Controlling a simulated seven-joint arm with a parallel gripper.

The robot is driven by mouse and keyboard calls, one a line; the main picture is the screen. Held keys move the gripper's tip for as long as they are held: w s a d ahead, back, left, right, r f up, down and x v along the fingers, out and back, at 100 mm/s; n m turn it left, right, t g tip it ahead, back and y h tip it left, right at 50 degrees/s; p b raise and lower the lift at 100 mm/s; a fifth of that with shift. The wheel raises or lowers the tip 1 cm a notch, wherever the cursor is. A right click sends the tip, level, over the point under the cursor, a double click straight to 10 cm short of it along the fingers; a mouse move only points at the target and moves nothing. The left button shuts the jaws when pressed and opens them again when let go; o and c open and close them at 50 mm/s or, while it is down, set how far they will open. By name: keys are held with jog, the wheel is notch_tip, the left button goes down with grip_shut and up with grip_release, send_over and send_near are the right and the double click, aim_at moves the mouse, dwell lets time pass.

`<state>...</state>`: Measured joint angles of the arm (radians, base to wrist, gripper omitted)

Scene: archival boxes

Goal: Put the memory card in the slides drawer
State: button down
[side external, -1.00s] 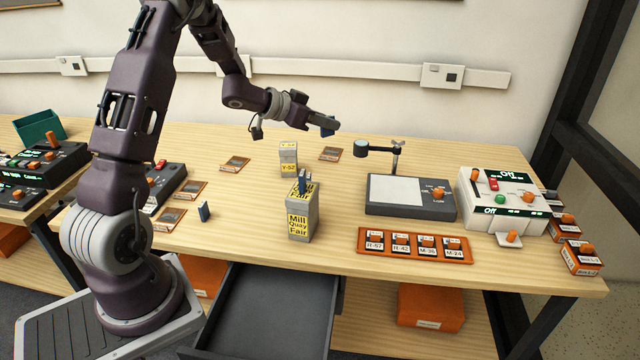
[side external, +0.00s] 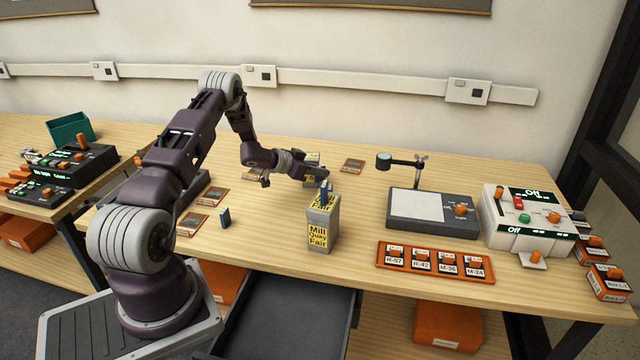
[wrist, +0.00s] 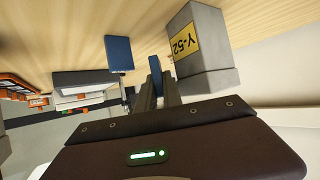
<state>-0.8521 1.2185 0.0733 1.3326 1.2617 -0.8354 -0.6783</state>
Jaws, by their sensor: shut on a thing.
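My gripper (side external: 322,183) is low over the table, just behind and above the grey Mill Quay Fair box (side external: 322,238). In the wrist view my gripper (wrist: 155,75) is shut on a small blue piece (wrist: 155,64), probably the memory card; the fingers partly hide it. In the side view, blue pieces (side external: 325,198) at the box top overlap the gripper's tip, so I cannot tell contact. A dark grey drawer (side external: 290,312) stands open and looks empty below the table's front edge; I see no label to confirm it is the slides drawer.
The Y-52 box (wrist: 200,50) is close beside my fingers. A light box (side external: 433,222) with an arm-mounted lens, an orange tray (side external: 435,277) and a white console (side external: 525,237) are to the right.

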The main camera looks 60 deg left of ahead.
aim_at(319, 181)
jog(key=shift+f, duration=2.15)
jog(key=shift+f, duration=0.1)
jog(key=c, duration=1.8)
grip_release()
jog(key=shift+f, duration=0.1)
